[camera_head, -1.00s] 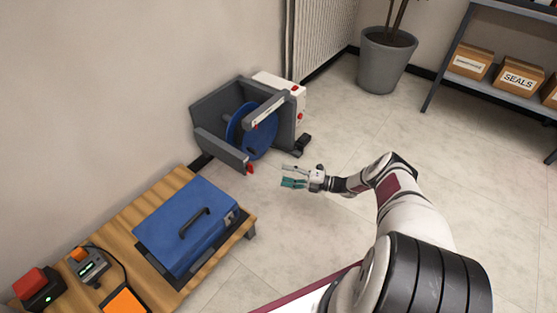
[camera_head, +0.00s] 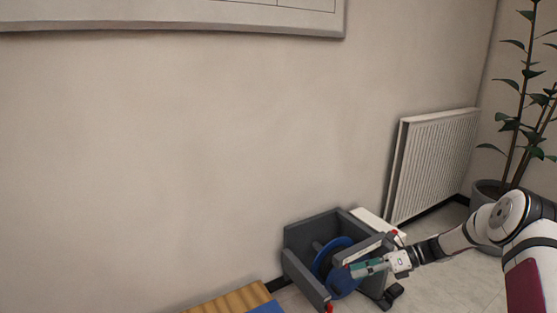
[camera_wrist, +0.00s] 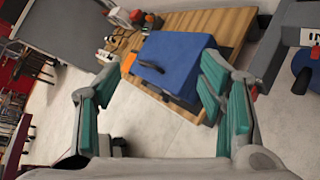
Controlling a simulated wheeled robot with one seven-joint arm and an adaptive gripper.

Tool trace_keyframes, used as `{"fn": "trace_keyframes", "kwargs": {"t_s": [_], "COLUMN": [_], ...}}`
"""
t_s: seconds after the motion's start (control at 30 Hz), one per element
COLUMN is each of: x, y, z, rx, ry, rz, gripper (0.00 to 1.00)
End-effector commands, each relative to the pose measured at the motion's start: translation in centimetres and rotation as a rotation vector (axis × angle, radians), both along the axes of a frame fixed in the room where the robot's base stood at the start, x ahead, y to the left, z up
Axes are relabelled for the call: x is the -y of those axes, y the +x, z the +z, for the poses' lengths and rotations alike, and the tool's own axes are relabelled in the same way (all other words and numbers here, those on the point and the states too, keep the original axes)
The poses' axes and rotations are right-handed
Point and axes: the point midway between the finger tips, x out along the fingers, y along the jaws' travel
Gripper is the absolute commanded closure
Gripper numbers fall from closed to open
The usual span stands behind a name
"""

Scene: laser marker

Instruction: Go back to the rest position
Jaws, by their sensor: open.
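My gripper (camera_head: 366,267) is at the lower right of the head view, on my outstretched arm. In that view it overlaps the blue reel of the grey machine; I cannot tell the distance between them. In the wrist view its green-padded fingers (camera_wrist: 160,112) are wide apart with nothing between them. Beyond them, the blue-lidded box (camera_wrist: 172,60) with a dark handle sits on a wooden table (camera_wrist: 228,25).
The grey machine (camera_head: 310,237) with a blue reel (camera_head: 340,287) stands against the wall. A radiator (camera_head: 435,160) and a potted plant (camera_head: 487,200) are at the right. The wrist view shows open floor (camera_wrist: 150,125) before the table. Chairs (camera_wrist: 25,75) stand at its left.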

Motion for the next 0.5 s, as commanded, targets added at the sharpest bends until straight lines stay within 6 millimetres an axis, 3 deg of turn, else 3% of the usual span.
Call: {"fn": "trace_keyframes", "kwargs": {"t_s": [0.03,0.1,0.27,0.5], "x": [-0.7,-1.5,-3.3,-5.4], "y": [-0.5,-1.4,-4.0,-9.3], "z": [2.3,4.8,10.2,17.4], "rx": [0.049,0.116,0.263,0.472], "ry": [-0.041,-0.092,-0.198,-0.337], "rz": [0.060,0.139,0.322,0.596], "gripper": [0.37,0.37,0.37,0.37]}}
